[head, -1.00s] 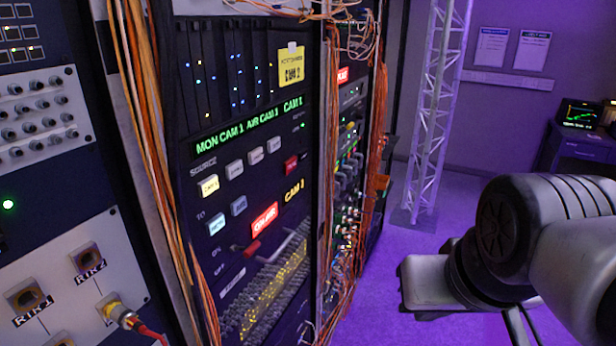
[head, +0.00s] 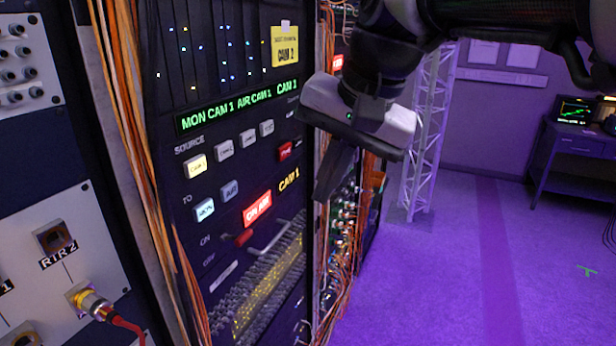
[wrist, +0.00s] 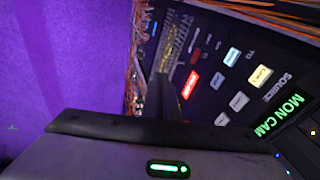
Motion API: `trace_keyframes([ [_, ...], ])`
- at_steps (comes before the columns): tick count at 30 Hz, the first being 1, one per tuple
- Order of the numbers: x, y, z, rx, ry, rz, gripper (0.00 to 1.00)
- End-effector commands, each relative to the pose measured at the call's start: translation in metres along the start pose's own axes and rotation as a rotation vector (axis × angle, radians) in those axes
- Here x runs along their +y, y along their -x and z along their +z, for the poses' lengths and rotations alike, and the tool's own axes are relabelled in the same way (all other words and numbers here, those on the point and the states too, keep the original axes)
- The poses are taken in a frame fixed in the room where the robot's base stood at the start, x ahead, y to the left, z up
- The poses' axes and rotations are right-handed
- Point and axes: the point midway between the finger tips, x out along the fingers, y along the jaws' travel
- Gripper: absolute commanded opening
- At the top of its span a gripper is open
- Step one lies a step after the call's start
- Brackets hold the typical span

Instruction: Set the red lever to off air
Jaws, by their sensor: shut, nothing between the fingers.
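The red lever (head: 243,238) is a small red handle on the black switcher panel (head: 180,232). It sits right of the ON and OFF labels and just below the lit red ON AIR sign (head: 257,208); I cannot tell exactly which label it points to. My gripper (head: 322,195) is shut and empty, pointing down in front of the panel's right edge. It is up and right of the lever, apart from it.
A silver bar handle (head: 272,238) stands just right of the lever. Orange cables (head: 140,120) hang left of the panel, with more to its right. A truss column (head: 428,140) and a desk (head: 575,150) stand behind. The purple floor at right is clear.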

Motion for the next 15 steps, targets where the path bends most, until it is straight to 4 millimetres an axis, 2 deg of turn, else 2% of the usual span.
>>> trace_keyframes([
  [1, -0.022, -0.013, -0.005, -0.043, -0.03, -0.022, 0.0],
  [3, -0.048, -0.017, -0.008, -0.091, -0.072, -0.047, 0.0],
  [6, -0.071, -0.019, -0.011, -0.139, -0.112, -0.068, 0.0],
  [9, -0.082, -0.019, -0.011, -0.162, -0.13, -0.077, 0.0],
  [15, -0.084, -0.018, -0.011, -0.164, -0.135, -0.078, 0.0],
])
